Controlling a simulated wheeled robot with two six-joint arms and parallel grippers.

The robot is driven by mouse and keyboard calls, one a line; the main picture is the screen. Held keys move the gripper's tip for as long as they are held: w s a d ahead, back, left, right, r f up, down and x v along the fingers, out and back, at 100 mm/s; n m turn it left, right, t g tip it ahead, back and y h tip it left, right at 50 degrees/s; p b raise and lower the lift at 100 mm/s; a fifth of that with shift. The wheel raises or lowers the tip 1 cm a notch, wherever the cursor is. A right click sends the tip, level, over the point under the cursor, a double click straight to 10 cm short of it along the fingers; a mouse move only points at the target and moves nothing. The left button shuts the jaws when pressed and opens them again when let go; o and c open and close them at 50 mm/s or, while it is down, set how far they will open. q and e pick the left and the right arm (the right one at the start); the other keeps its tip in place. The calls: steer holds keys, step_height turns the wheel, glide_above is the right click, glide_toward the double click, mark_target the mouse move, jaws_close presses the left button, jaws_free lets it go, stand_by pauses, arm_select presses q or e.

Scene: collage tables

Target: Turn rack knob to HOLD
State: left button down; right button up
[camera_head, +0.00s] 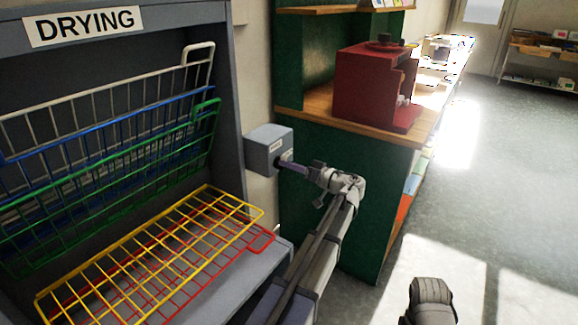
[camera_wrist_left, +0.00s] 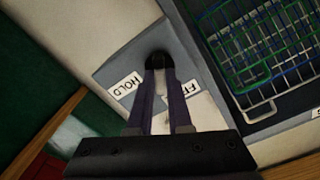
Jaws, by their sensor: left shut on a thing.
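The rack knob (camera_wrist_left: 158,58) is a dark round knob on the front of a grey box (camera_head: 268,147) fixed beside the drying rack. My left gripper (camera_head: 283,162) reaches the box from the right and is shut on the knob. In the left wrist view the gripper's two fingers (camera_wrist_left: 160,72) close around it. A white HOLD label (camera_wrist_left: 124,86) is on the box to the left of the fingers. A second label (camera_wrist_left: 192,88) to the right is partly hidden, with only some letters showing. The knob's pointing direction cannot be told. My right gripper is not in view.
The drying rack (camera_head: 231,120) with white, blue, green, yellow and red wire shelves stands left of the box; the yellow and red ones are lowered. A green cabinet (camera_head: 345,205) bearing a red machine (camera_head: 365,85) stands right behind my left arm. Open floor lies to the right.

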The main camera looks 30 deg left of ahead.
arm_select(q)
steer(key=m, duration=1.1)
steer(key=shift+w+f+m, duration=0.15)
steer(key=shift+f+m, duration=0.1)
steer(key=shift+m, duration=0.45)
steer(key=c, duration=0.8)
jaws_free()
steer(key=shift+c, duration=0.2)
steer(key=shift+d, duration=0.1)
steer(key=d, duration=0.7)
steer(key=shift+s+d, duration=0.3)
steer(key=shift+d, duration=0.05)
